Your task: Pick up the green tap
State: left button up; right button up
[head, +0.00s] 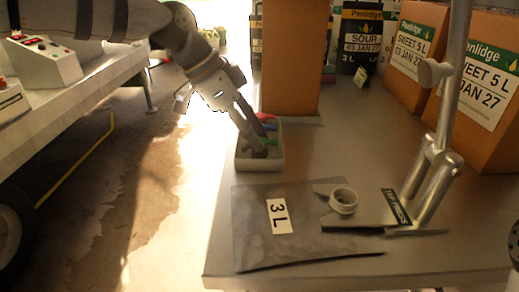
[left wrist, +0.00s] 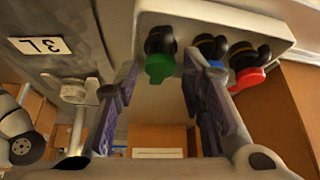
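The green tap (left wrist: 160,66) stands in a white tray, beside a blue tap (left wrist: 210,48) and a red tap (left wrist: 247,74) in the left wrist view. In the head view the tray (head: 244,163) is on the metal table, and the taps are partly hidden by my gripper. My left gripper (head: 258,144) reaches down into the tray. In the left wrist view its two fingers (left wrist: 160,68) are apart, with the green tap showing between their tips. I cannot tell whether they touch it.
A flat dark bag (head: 248,238) labelled 3L lies at the table's front, partly under a metal plate with a round white fitting (head: 343,200). A metal stand (head: 440,150) rises at the right. A brown box (head: 290,60) stands close behind the tray; more boxes (head: 478,90) stand at the right.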

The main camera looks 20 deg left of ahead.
pick_arm(q)
jog(key=shift+x, duration=1.05)
jog(key=shift+r, duration=0.1)
jog(key=c, duration=0.6)
jog(key=shift+c, duration=0.2)
